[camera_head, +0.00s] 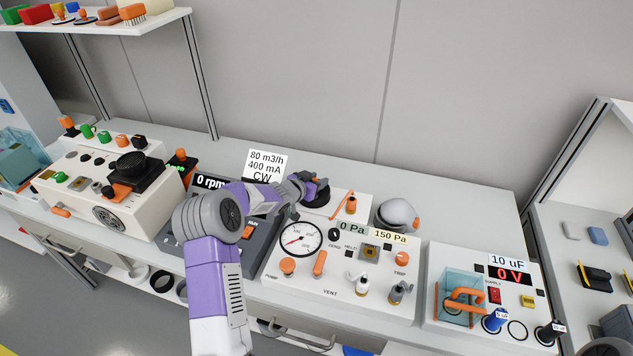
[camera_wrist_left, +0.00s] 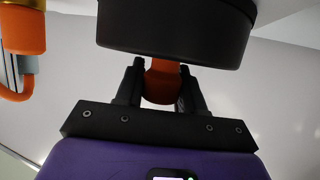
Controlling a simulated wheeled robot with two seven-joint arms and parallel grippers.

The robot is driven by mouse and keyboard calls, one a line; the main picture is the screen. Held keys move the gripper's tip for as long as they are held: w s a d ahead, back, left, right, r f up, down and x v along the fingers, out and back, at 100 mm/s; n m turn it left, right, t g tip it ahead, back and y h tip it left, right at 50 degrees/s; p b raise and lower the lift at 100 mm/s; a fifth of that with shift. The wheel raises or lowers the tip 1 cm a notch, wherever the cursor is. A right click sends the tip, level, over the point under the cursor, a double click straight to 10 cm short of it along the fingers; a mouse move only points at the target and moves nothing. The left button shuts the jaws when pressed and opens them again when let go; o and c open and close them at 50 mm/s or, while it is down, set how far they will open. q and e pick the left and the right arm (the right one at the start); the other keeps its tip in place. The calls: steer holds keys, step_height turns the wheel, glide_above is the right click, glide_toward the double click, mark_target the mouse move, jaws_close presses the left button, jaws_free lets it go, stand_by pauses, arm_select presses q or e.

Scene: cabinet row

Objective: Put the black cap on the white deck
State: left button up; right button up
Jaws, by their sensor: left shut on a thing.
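My left gripper (camera_head: 304,187) is over the back of the white gauge console. In the left wrist view its two dark fingers (camera_wrist_left: 162,88) are shut on the orange knob (camera_wrist_left: 161,82) of the black cap (camera_wrist_left: 175,30). In the head view the black cap (camera_head: 317,196) shows partly behind the gripper, over or against the white deck (camera_head: 336,211); I cannot tell whether it touches. An orange-and-brass fitting (camera_head: 351,205) stands on the deck to the right of the cap, and also shows in the left wrist view (camera_wrist_left: 22,30). My right gripper is not in view.
A round gauge (camera_head: 301,238) and several knobs cover the console's sloped front. A grey dome (camera_head: 397,215) sits to its right. A capacitor console (camera_head: 485,300) stands further right, a cream machine (camera_head: 110,190) at left. The back right bench is clear.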

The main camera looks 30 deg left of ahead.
arm_select(q)
steer(key=shift+f, duration=0.2)
steer(key=o, duration=1.1)
steer(key=shift+r, duration=0.25)
steer(key=p+v, duration=0.2)
steer(key=v, duration=1)
steer(key=shift+f, duration=0.1)
